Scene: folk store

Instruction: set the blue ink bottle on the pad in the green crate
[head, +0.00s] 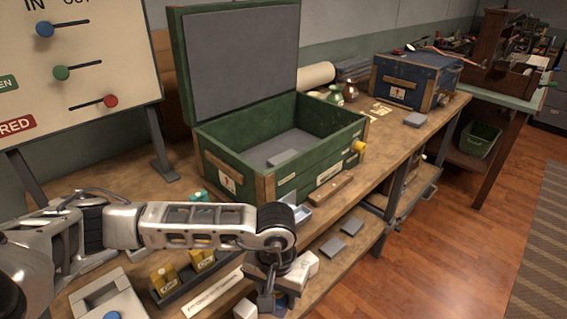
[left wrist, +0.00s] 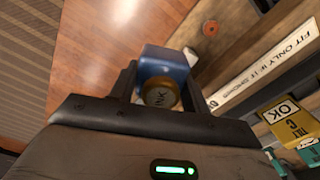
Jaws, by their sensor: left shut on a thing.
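The green crate (head: 290,185) stands on the workbench with its lid up. A small grey pad (head: 283,157) lies on its grey floor. My left gripper (head: 267,298) is in front of the crate, outside it and low at the bench's front edge. In the left wrist view my left gripper (left wrist: 160,98) is shut on the blue ink bottle (left wrist: 168,62), whose round brass-coloured cap reads INK. In the head view the bottle is mostly hidden by the gripper. My right gripper is not in view.
A signboard with coloured sliders (head: 80,65) stands at the left. A dark tray with yellow blocks (head: 195,275) sits near my arm. A blue chest (head: 405,82) stands farther back. Grey pads (head: 351,225) lie on the lower shelf.

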